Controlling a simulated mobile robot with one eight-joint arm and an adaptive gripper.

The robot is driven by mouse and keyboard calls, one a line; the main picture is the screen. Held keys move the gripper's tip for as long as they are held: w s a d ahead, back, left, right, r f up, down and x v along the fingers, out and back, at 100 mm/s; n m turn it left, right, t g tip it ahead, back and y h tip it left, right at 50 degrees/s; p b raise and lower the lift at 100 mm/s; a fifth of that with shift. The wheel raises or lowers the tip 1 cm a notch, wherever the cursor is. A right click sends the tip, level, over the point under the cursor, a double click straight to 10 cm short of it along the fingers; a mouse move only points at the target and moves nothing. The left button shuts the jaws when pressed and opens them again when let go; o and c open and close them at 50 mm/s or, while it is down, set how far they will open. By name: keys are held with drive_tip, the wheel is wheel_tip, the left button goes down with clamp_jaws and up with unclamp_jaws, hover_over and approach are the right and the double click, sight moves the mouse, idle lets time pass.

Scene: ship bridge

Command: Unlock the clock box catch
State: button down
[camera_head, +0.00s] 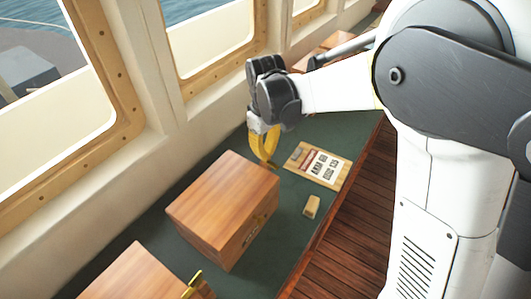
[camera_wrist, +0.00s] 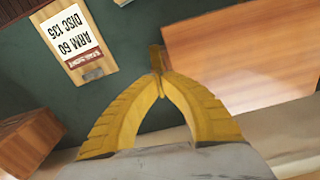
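A wooden box (camera_head: 222,200) stands on the green counter in the middle of the head view. Small brass fittings (camera_head: 257,222) show on its right-hand face, too small to tell the catch's position. A wooden box, seemingly this one, fills the upper right of the wrist view (camera_wrist: 240,55). My gripper (camera_head: 268,162) is above the counter just beyond the box's far corner, apart from it. In the wrist view its yellow fingers (camera_wrist: 158,84) meet at the tips.
A placard reading "ARM 60 DISC 135" (camera_head: 318,165) lies right of my gripper; it also shows in the wrist view (camera_wrist: 76,42). A small brass block (camera_head: 312,206) lies near the counter edge. Another box (camera_head: 135,275) stands at lower left. Windows line the left side.

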drive_tip(key=shift+n, duration=0.5)
drive_tip(key=c, duration=1.6)
unclamp_jaws()
wheel_tip(320, 180, up, 12)
